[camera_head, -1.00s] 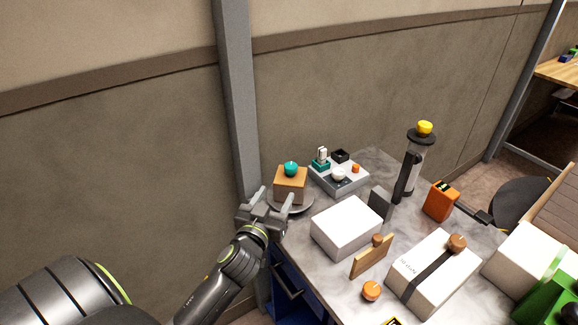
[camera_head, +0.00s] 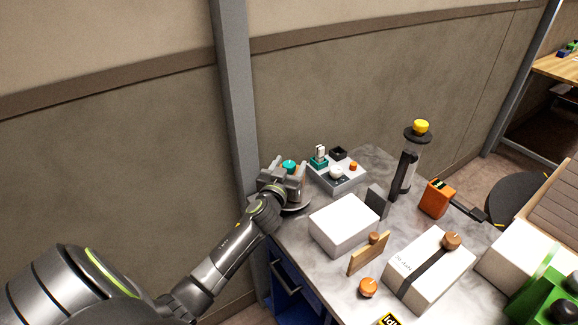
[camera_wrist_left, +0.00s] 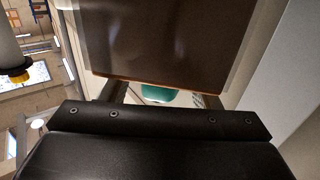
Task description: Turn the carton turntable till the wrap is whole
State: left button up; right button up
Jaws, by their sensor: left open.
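The carton turntable (camera_head: 298,208) is a grey disc at the table's far left corner. A brown carton stands on it, with a teal knob (camera_head: 289,165) on top. My left gripper (camera_head: 285,180) is open at the carton and hides most of it in the head view. In the left wrist view the carton's brown face (camera_wrist_left: 165,40) fills the top, with clear film-like bands along its sides, and the teal knob (camera_wrist_left: 158,94) shows beyond its edge. I cannot tell whether the fingers touch the carton or how far the wrap reaches. My right gripper is not in view.
Behind the turntable is a grey control box (camera_head: 338,174) with small knobs. White reams (camera_head: 344,224) and a strapped ream (camera_head: 430,270) lie on the marble table. A dark post (camera_head: 404,172) with a yellow cap and an orange device (camera_head: 437,198) stand farther right. A wall is behind.

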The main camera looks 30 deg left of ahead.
pick_arm(q)
jog(key=shift+c, duration=0.3)
grip_shut()
